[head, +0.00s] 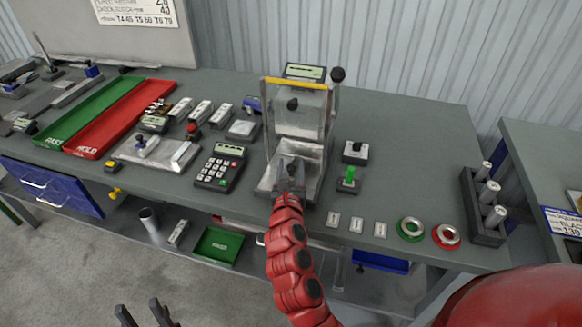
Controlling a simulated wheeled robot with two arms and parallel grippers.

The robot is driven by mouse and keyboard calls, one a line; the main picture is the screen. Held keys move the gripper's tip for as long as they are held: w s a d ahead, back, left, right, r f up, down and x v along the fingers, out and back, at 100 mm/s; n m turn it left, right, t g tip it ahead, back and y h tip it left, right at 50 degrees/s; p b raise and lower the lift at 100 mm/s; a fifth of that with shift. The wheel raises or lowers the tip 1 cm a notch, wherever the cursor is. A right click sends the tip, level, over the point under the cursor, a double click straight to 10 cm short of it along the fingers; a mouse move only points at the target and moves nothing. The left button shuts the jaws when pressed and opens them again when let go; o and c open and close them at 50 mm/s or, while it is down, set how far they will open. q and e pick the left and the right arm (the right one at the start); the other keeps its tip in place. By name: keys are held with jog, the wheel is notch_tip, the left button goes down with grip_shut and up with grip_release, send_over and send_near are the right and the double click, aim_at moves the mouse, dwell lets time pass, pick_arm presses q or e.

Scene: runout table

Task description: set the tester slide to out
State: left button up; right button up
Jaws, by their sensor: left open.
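The tester (300,112) stands on the grey bench, with a clear front guard with a yellow top edge, a small display on top and a black-knobbed lever at its upper right. A dark knob shows behind the guard. My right gripper (291,172) is at the tester's low front opening, over its metal base; its fingers and wrist hide most of the slide area, so I cannot tell the slide's position or whether the fingers touch it. My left gripper (143,314) is open and empty, low at the bottom edge, away from the bench.
A keypad device (220,167) stands left of the tester. Green and red trays (119,118) lie left.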

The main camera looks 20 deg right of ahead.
grip_shut()
dwell(1.2)
